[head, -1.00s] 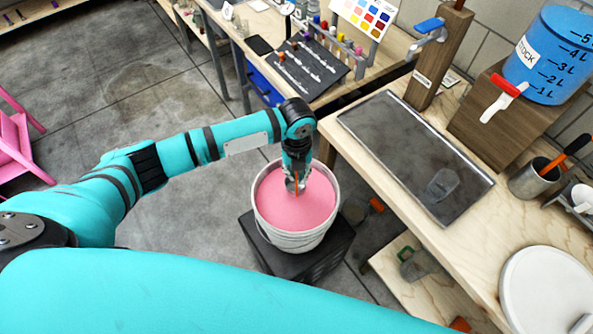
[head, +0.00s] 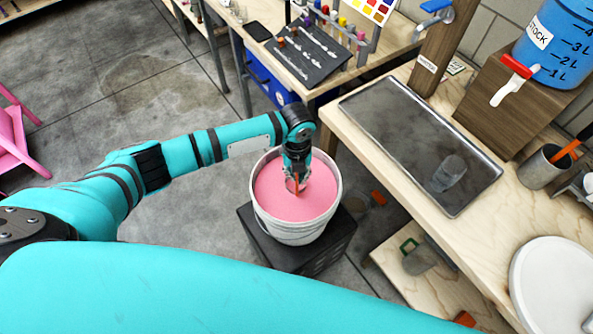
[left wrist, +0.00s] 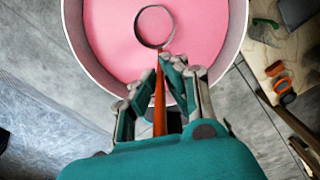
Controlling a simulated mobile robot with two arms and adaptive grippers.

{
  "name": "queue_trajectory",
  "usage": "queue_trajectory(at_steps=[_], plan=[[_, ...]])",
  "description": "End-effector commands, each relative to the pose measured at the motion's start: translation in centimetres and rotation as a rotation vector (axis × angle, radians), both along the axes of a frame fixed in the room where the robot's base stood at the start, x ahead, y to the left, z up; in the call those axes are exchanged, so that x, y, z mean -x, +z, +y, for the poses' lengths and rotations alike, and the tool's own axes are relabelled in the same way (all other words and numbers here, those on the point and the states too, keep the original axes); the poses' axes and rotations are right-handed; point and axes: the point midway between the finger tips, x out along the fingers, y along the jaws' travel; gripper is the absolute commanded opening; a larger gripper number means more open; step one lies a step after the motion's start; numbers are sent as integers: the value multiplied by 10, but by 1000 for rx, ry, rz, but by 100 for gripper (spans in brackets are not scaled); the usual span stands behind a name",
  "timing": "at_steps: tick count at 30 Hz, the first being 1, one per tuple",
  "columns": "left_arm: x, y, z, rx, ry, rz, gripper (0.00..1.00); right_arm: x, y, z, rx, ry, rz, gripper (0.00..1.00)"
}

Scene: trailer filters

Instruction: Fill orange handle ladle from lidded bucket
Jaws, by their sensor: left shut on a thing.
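The bucket (head: 293,235) stands uncovered on a dark box, nearly full of pink liquid. My left gripper (head: 296,182) is over the liquid, shut on the orange handle of the ladle (head: 296,187). In the left wrist view the gripper (left wrist: 163,85) holds this handle (left wrist: 160,100), and the ladle's round cup (left wrist: 139,30) lies inside the bucket (left wrist: 236,35). Pink shows within the cup's rim; how deep the cup sits is hard to tell. A white round lid (head: 555,285) lies on the workbench at right. My right gripper is out of view.
The workbench (head: 400,190) at right carries a dark tray (head: 415,140), a blue stock tank (head: 560,45) with a red-handled tap, and a metal cup (head: 543,168). A lower shelf (head: 400,270) holds a green-handled jug (head: 418,258). Open floor lies left of the bucket.

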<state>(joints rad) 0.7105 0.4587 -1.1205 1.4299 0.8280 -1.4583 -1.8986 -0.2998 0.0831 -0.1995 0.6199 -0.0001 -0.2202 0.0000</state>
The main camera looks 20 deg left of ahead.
Motion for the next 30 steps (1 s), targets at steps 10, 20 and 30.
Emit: queue_trajectory(at_steps=[10, 20, 30], plan=[[0, -25, 0, 0, 0, 0, 0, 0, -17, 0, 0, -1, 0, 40], [0, -32, 0, 0, 0, 0, 0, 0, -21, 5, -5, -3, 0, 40], [0, -32, 0, 0, 0, 0, 0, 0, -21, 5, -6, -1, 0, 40]])
